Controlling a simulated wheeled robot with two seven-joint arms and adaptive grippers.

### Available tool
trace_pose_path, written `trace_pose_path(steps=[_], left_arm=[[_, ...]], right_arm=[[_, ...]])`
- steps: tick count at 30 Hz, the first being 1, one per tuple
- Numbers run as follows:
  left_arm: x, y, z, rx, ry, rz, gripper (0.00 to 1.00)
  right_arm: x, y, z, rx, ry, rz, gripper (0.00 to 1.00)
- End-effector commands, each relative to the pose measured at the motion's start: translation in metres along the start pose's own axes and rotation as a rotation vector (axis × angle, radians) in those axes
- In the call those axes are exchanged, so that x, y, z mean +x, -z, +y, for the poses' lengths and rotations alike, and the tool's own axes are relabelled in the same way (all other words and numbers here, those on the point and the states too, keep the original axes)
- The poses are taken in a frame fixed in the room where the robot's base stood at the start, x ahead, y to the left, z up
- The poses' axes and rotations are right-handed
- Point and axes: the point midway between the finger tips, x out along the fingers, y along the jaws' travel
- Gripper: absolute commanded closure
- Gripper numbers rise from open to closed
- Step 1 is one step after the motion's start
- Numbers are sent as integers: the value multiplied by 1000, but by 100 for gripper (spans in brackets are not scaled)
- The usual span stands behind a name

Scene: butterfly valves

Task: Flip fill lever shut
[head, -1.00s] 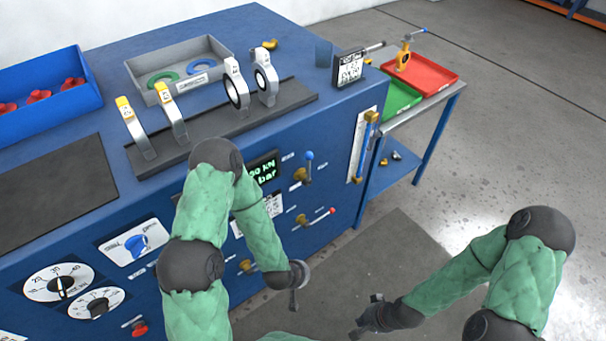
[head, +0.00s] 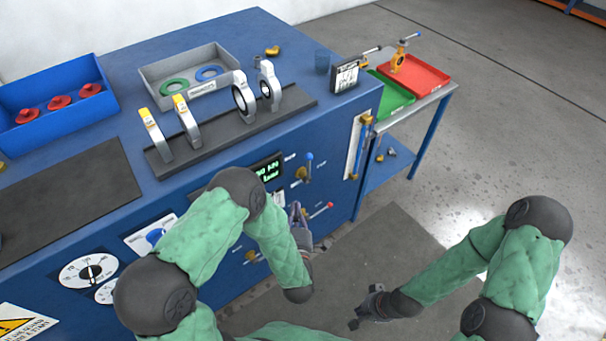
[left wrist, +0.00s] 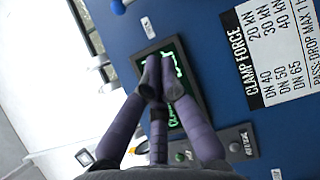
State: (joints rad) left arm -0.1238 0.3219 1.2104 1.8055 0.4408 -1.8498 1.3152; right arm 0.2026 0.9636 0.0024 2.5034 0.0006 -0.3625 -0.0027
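Two small levers stick out of the blue bench's front: a blue-tipped lever (head: 308,163) standing up and a red-tipped lever (head: 322,211) slanting up to the right. Both have brass bodies. No readable label shows which is the fill lever. My left gripper (head: 296,210) is in front of the panel, just left of the red-tipped lever and below the blue-tipped one. In the left wrist view its purple fingers (left wrist: 158,88) come together at the tips with nothing seen between them. My right gripper (head: 362,308) hangs over the floor, fingers apart and empty.
A lit display (head: 268,170) is on the panel; it lies behind the fingers in the left wrist view (left wrist: 188,82), beside a clamp force plate (left wrist: 272,48). A lower brass fitting (head: 250,256) sits by my left arm. A side table with red tray (head: 425,76) stands right.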

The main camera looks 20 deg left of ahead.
Motion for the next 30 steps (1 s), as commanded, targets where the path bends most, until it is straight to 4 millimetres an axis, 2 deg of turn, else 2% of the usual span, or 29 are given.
trace_pose_path(steps=[14, 20, 30], left_arm=[[4, 1, 2, -7, -8, 5, 100], [30, 2, 1, -7, -8, 7, 100], [94, 1, 1, -7, -8, 4, 100]], right_arm=[[1, 0, 0, 0, 0, 0, 100], [4, 0, 1, 0, 0, 0, 100], [10, 0, 4, 0, 0, 0, 100]])
